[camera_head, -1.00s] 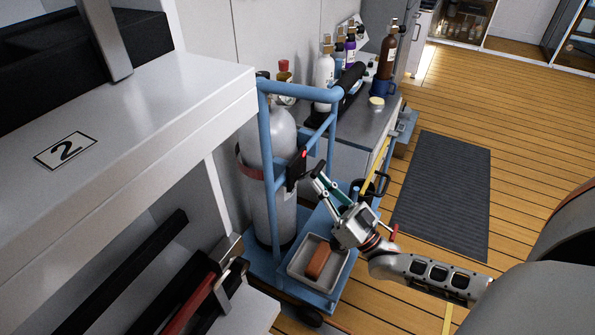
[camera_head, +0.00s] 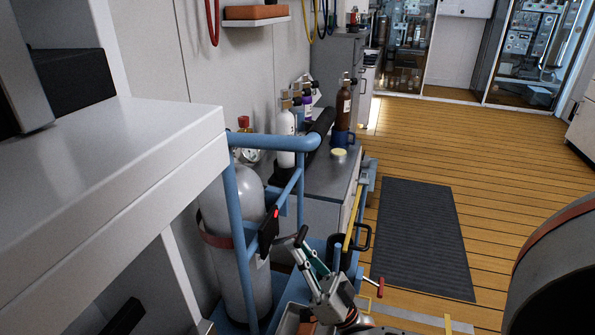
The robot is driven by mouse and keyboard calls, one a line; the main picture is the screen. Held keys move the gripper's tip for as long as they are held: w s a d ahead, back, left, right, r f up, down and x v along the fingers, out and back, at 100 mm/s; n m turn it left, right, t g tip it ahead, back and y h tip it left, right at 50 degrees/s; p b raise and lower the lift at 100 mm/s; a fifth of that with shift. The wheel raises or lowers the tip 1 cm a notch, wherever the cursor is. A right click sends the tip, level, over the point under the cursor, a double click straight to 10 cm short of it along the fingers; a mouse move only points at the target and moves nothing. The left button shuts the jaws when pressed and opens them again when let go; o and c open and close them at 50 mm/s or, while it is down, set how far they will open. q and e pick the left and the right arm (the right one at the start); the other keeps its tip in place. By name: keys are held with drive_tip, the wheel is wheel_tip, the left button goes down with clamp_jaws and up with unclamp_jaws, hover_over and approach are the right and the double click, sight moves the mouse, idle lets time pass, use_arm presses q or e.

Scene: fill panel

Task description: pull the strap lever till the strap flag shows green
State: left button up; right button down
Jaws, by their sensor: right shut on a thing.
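A grey gas cylinder (camera_head: 238,215) stands upright in a blue trolley frame (camera_head: 236,215). A dark red strap (camera_head: 216,240) goes around it. A black strap fitting (camera_head: 267,234) sits on the frame's upright, with a small red flag (camera_head: 277,213) on it; no green shows. My right gripper (camera_head: 298,243) is just right of the fitting, shut on the strap lever, which its fingers mostly hide. My left gripper is not in view.
A white bench (camera_head: 150,165) fills the left foreground. Behind the trolley, a grey cabinet top (camera_head: 335,172) carries several bottles, including a brown one (camera_head: 343,105). A black handle (camera_head: 358,238) and a red-tipped valve (camera_head: 380,287) are right of my gripper. A dark mat (camera_head: 425,235) lies on open floor.

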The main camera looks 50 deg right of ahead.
drive_tip(key=c, duration=2.2)
unclamp_jaws()
drive_tip(key=shift+o, duration=0.2)
drive_tip(key=shift+f, duration=0.1)
drive_tip(key=v, duration=0.7)
drive_tip(key=shift+f, duration=0.15)
drive_tip(key=shift+s, duration=0.2)
